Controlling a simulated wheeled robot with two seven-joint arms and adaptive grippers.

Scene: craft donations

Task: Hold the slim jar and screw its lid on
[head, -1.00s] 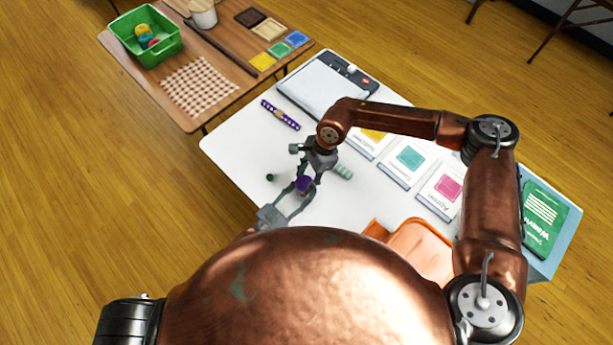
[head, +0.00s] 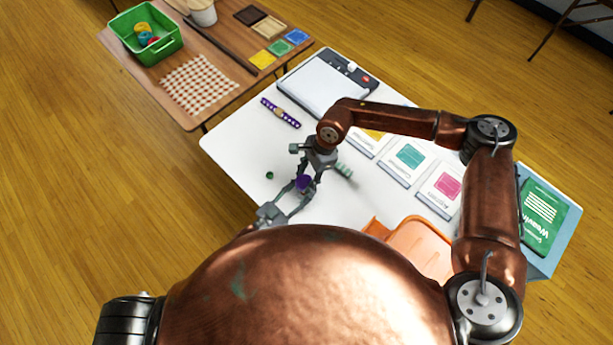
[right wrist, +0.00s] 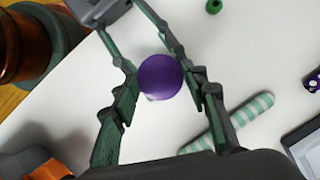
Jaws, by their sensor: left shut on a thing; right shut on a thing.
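The purple round lid (head: 303,182) is between my two grippers over the white table; it is seen from above in the right wrist view (right wrist: 160,77). My right gripper (head: 308,177) reaches down from above and is shut on the lid, with one finger on each side (right wrist: 162,84). My left gripper (head: 298,188) comes in from the front left and is shut on the slim jar under the lid. The jar is almost wholly hidden; only a pale sliver (right wrist: 152,97) shows below the lid's edge. I cannot tell how tightly the lid sits.
A small green bead (head: 270,175) and a mint-striped stick (head: 345,171) lie close by. An orange bin (head: 425,240) stands at the front right. The table's left part is clear.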

